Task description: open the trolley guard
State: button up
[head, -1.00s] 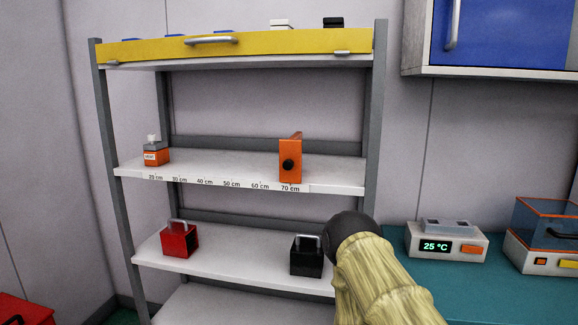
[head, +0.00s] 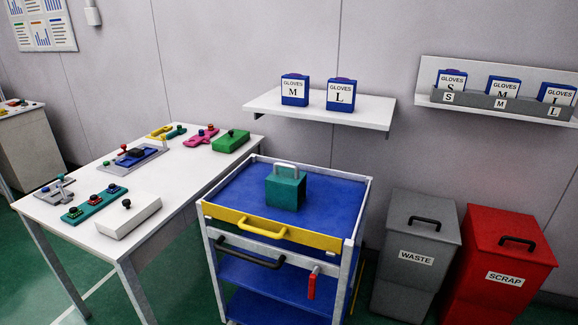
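The trolley (head: 225,262) stands in the middle of the head view, with grey posts and blue shelves. A yellow guard bar (head: 303,236) with a yellow handle (head: 262,228) runs across the front of its top shelf and looks raised and closed. A teal block with a grey handle (head: 285,190) sits on the blue top shelf, behind the guard. A black push handle (head: 250,254) is below the guard. A red-handled lever (head: 311,284) hangs at the front right. My gripper is out of view.
A white table (head: 165,190) with fixtures and coloured parts stands left of the trolley. A grey WASTE bin (head: 414,250) and a red SCRAP bin (head: 503,262) stand at right. A wall shelf (head: 320,110) with glove boxes hangs behind. Green floor shows at front left.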

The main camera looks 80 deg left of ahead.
aim_at(276, 230)
jog(key=u, duration=1.8)
jog(key=k, duration=0.85)
jog(key=u, duration=0.8)
